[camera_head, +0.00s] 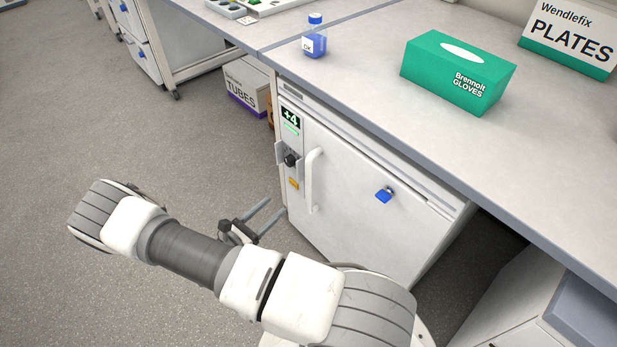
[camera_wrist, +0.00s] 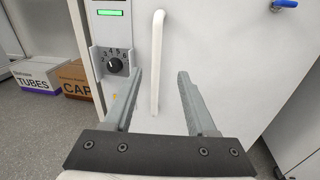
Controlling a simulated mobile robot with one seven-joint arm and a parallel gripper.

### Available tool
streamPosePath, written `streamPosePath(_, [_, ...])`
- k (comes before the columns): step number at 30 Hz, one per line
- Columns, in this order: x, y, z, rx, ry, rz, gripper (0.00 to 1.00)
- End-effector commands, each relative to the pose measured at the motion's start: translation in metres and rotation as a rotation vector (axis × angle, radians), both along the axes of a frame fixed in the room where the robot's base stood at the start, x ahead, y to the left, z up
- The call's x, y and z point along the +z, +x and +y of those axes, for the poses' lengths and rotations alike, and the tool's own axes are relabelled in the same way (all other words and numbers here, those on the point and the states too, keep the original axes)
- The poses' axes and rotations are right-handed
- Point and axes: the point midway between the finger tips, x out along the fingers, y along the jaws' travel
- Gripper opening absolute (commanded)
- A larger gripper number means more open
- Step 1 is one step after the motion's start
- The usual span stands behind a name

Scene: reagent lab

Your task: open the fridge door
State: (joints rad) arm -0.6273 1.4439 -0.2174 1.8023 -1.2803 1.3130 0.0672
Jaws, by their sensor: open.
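The white fridge door (camera_head: 345,190) is shut, under the bench. Its white vertical bar handle (camera_head: 314,180) is on the door's left side; it also shows in the wrist view (camera_wrist: 157,62). My gripper (camera_head: 262,218) is open and empty, in front of the door and to the left of the handle in the head view. In the wrist view the two fingers (camera_wrist: 160,78) point at the door, with the handle between them in the picture. I cannot see any contact between fingers and handle.
A black dial (camera_wrist: 115,66) and a +4 display (camera_head: 291,118) sit left of the door. A blue piece (camera_head: 384,195) is on the door. Boxes of tubes (camera_head: 243,92) stand on the floor to the left. The bench top (camera_head: 350,80) overhangs the fridge. Floor in front is clear.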

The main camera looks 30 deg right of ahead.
Motion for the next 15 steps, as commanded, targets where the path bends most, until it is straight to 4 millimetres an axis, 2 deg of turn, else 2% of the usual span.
streamPosePath(3, [-0.012,0.0,0.0,0.035,-0.026,0.02,0.57])
streamPosePath(8, [-0.015,0.004,-0.009,0.044,-0.033,0.026,0.57])
streamPosePath(11, [-0.014,0.008,-0.024,0.042,-0.034,0.025,0.57])
streamPosePath(15, [-0.015,0.017,-0.052,0.039,-0.034,0.024,0.57])
